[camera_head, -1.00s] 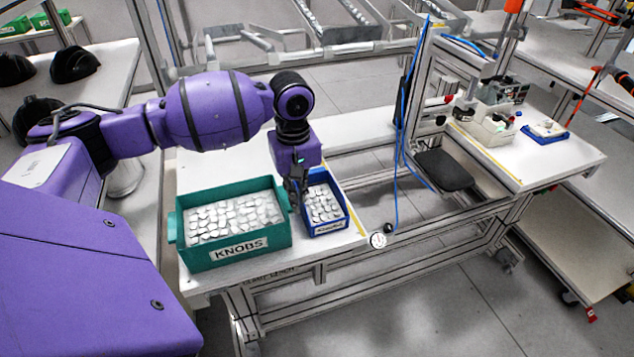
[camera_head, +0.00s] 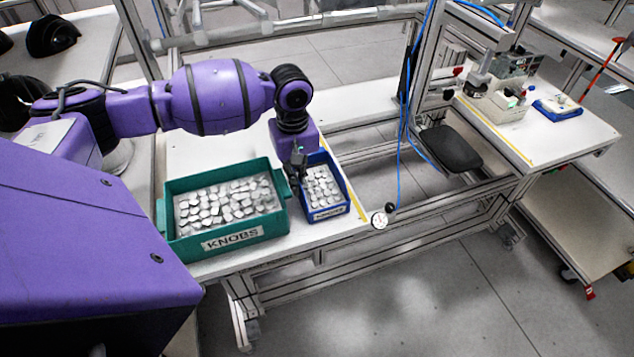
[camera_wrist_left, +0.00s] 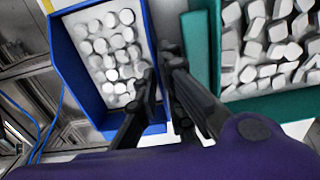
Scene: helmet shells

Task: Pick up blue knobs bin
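The blue knobs bin (camera_head: 326,214) stands on the white bench, to the right of the green KNOBS bin (camera_head: 226,239). It holds pale round knobs, and its label is too small to read. My left gripper (camera_head: 297,172) points down at the blue bin's left wall. In the left wrist view, the gripper's dark fingers (camera_wrist_left: 159,65) straddle that wall of the blue bin (camera_wrist_left: 68,65), one inside and one in the gap beside the green bin (camera_wrist_left: 206,45). I cannot tell whether they press on the wall. My right gripper is not in view.
The green bin of knobs sits close to the left gripper. A yellow strip (camera_head: 352,195) marks the bench's right end. Blue cables (camera_head: 401,130) hang right of the bench. A black stool seat (camera_head: 450,148) and a second bench with fixtures (camera_head: 500,98) stand further right.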

